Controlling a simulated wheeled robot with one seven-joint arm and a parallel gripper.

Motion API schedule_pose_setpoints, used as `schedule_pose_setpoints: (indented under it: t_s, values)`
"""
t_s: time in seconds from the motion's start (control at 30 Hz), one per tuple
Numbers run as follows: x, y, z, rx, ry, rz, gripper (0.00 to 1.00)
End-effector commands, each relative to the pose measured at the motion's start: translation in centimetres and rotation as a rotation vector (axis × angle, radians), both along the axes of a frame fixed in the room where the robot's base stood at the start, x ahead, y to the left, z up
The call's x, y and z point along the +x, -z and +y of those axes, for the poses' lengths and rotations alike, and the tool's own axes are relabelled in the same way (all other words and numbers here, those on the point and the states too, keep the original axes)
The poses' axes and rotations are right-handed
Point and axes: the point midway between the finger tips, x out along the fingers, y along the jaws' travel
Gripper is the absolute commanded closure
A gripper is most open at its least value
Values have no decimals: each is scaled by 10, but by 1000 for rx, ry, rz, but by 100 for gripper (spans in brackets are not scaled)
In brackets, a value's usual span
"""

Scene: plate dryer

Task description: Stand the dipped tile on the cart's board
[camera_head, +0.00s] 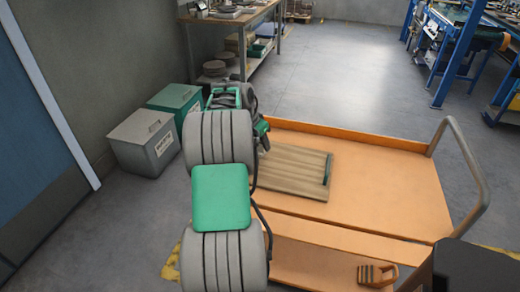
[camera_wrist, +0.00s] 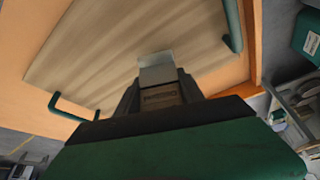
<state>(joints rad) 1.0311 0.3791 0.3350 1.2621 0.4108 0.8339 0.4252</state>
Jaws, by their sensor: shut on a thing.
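The wooden board (camera_head: 292,170) lies flat on the orange cart (camera_head: 385,205), and a dark green handle shows at its right end. In the wrist view the board (camera_wrist: 95,50) fills the upper middle, with a green handle at each end. My gripper (camera_wrist: 158,82) is shut on a small pale grey tile (camera_wrist: 155,58), which sticks out past the fingertips over the board. I cannot tell whether the tile touches the board. In the head view my gripper (camera_head: 262,138) is at the board's back left, mostly hidden by my arm, and the tile is not visible there.
A grey bin (camera_head: 143,142) and a green bin (camera_head: 175,103) stand by the left wall. A workbench (camera_head: 235,20) is behind. The cart's right deck is clear.

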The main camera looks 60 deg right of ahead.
Motion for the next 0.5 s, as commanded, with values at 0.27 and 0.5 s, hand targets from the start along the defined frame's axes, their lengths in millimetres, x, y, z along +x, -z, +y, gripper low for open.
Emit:
schedule_pose_setpoints:
  t_s: [0.27, 0.5]
  values:
    - [0, 33, -2, 0, 0, 0, 99]
    - [0, 37, -2, 0, 0, 0, 99]
